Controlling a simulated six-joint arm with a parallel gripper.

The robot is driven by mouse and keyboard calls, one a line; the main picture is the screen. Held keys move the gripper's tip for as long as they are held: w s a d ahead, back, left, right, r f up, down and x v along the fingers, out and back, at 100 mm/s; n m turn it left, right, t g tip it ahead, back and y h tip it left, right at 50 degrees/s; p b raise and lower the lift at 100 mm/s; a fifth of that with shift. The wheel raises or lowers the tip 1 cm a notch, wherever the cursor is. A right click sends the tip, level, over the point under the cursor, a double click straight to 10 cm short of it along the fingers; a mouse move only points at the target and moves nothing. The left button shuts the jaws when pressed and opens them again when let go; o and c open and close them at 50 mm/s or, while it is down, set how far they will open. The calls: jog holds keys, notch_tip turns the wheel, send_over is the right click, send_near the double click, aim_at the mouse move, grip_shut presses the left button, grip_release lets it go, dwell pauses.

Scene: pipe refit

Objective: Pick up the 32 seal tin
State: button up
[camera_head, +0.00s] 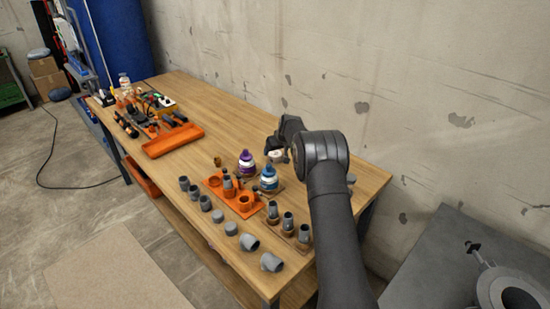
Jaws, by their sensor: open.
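A small pale, round tin-like thing (277,156) shows just below my gripper (277,149) at the back of the wooden table; it may be the 32 seal tin, but no label can be read. My gripper is open, dark and pointing down there. I cannot tell whether the pale thing is between the fingers or apart from them. The dark wrist hides part of the table behind it.
An orange fixture (216,184) and several grey pipe fittings (249,242) lie in front. An orange tray (172,141) is further left. A concrete wall (400,80) runs behind.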

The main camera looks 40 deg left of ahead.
aim_at(275, 154)
jog(key=shift+w+x, duration=0.15)
jog(key=shift+x, duration=1.35)
jog(key=shift+w+x, duration=0.15)
jog(key=shift+x, duration=1.35)
jog(key=c, duration=1.1)
